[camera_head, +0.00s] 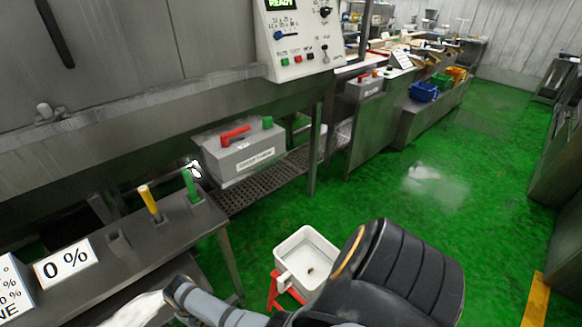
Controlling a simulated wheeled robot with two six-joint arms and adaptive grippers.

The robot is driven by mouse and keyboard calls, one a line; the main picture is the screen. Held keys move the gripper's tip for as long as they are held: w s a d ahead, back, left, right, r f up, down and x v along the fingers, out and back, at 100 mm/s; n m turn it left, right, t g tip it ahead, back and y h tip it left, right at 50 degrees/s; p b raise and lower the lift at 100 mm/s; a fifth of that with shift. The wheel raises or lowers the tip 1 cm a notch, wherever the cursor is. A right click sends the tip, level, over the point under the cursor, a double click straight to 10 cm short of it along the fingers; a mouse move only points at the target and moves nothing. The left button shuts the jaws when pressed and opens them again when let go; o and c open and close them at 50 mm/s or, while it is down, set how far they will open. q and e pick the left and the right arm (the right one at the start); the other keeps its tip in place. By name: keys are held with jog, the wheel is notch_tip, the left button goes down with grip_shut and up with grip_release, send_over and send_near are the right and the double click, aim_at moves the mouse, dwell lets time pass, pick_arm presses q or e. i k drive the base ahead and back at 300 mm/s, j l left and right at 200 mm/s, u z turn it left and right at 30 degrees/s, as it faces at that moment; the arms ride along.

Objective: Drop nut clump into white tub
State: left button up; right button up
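The white tub (290,249) is an open, square-sided container low over the green floor, near the bottom middle. A small dark brown bit (310,269) lies on its bottom; I cannot tell whether it is the nut clump. No other clump shows. A thick black link of my arm overlaps the tub's right side, and a grey-blue link runs left below the tub. Neither gripper can be made out. A pale, blurred shape (138,309) lies beyond the left end of the grey-blue link; I cannot tell what it is.
A steel bench with yellow (149,200) and green (191,186) levers stands at left, with a "0 %" sign (65,263). A grey box with a red handle (240,156) sits behind it. A red support (276,290) shows beside the tub.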

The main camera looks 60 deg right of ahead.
aim_at(312, 260)
jog(key=k+l, duration=0.1)
jog(key=l, duration=0.55)
jog(key=k+l, duration=0.1)
jog(key=l, duration=0.5)
jog(key=k+l, duration=0.1)
jog(key=l, duration=0.55)
jog(key=k+l, duration=0.1)
jog(key=l, duration=0.5)
